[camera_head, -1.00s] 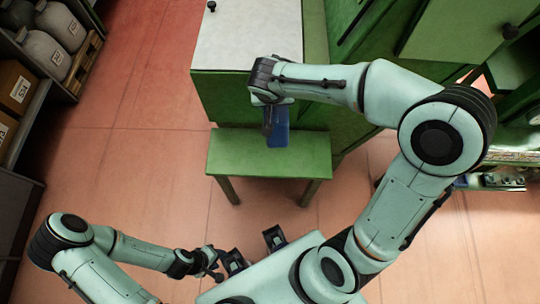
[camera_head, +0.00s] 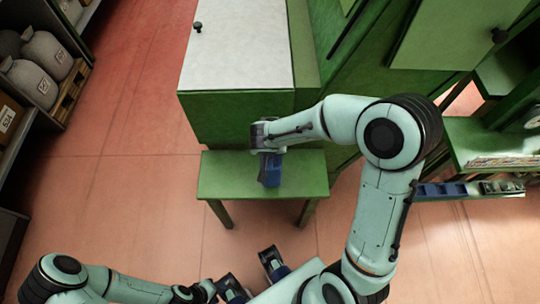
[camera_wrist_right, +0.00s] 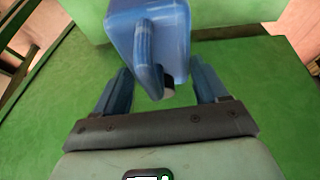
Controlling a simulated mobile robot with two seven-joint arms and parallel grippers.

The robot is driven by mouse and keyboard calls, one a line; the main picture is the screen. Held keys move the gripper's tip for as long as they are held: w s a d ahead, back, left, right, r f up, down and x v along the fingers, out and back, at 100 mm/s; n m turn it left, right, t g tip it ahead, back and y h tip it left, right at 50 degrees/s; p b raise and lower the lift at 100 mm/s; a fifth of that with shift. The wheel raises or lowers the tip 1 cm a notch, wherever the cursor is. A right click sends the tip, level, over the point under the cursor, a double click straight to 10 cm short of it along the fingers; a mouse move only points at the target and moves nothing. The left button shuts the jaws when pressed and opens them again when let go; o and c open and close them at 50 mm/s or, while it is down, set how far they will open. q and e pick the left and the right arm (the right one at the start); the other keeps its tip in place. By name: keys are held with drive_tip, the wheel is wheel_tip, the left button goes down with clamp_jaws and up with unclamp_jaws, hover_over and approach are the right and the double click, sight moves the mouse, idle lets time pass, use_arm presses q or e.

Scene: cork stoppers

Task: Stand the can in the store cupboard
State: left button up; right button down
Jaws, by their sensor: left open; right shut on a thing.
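The blue can (camera_head: 270,172) shows over the green bench in the head view. In the right wrist view the can (camera_wrist_right: 170,25) is large, with its handle between the blue fingers. My right gripper (camera_head: 266,147) is shut on it. I cannot tell whether the can touches the bench. My left gripper (camera_head: 212,289) is open at the lower edge of the head view, away from the can. A green cupboard (camera_head: 235,118) with a pale top stands behind the bench; its inside is hidden. I cannot tell if this is the store cupboard.
The green bench (camera_head: 222,178) stands in front of the cupboard. Green shelving (camera_head: 460,150) stands at the right. A rack with sacks (camera_head: 45,82) and a box is at the left. The red floor (camera_head: 120,180) between is clear.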

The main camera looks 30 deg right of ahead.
drive_tip(key=shift+f+b, duration=0.5)
drive_tip(key=shift+f, duration=1.85)
drive_tip(key=shift+c, duration=0.2)
unclamp_jaws()
